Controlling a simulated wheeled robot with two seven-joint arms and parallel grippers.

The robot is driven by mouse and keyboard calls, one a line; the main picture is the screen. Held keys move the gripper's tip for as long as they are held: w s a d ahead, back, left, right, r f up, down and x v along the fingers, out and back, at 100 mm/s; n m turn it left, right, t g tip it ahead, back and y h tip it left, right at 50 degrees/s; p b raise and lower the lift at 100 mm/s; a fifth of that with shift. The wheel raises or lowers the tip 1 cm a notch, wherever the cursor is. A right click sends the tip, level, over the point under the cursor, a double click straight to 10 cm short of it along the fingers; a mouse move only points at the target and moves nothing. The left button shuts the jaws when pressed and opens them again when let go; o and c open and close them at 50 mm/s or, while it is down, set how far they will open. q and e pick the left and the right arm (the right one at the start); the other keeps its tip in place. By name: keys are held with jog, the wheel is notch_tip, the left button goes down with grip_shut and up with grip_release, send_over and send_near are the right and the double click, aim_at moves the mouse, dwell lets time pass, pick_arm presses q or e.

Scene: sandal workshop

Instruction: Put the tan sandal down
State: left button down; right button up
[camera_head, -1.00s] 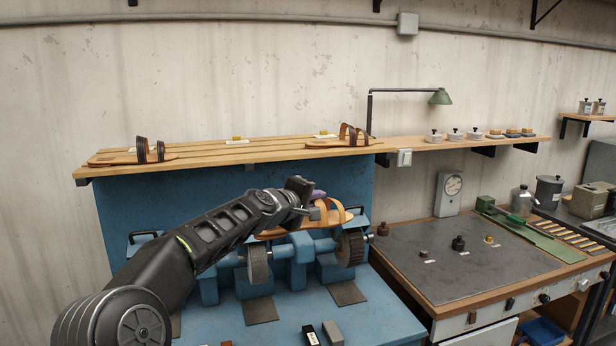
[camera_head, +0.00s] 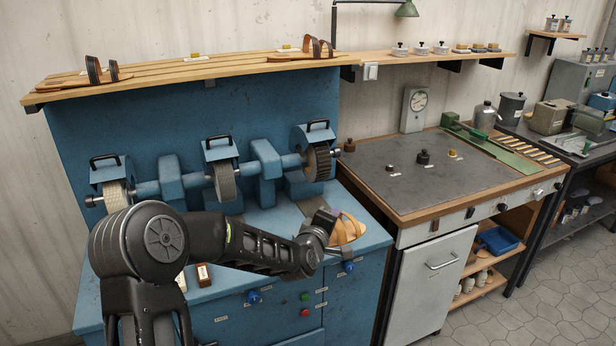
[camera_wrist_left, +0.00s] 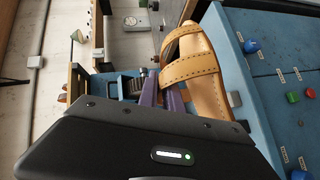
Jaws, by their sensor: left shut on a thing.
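The tan sandal (camera_head: 347,229) is in my left gripper (camera_head: 330,222), held near the right front edge of the blue machine bench. In the left wrist view the tan sandal (camera_wrist_left: 205,75) shows its stitched straps and sole, and the purple fingers of my left gripper (camera_wrist_left: 163,95) are shut on it, beside the strap. Whether the sandal touches the bench cannot be told. My right gripper is not in view.
The blue bench (camera_head: 225,285) carries several grinding wheels (camera_head: 223,180). A wooden shelf (camera_head: 190,72) above holds brown sandals with dark straps (camera_head: 95,70). The grey-topped worktable (camera_head: 400,185) to the right has a wide clear area around a few small weights (camera_head: 424,157).

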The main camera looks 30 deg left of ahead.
pick_arm(q)
jog(key=s+d+f+m+h, duration=0.1)
jog(key=s+d+f, duration=0.8)
jog(key=d, duration=0.3)
jog(key=shift+s+d+h+b, duration=0.15)
jog(key=shift+s+h+b, duration=0.25)
jog(key=shift+s, duration=0.1)
jog(key=shift+w, duration=0.1)
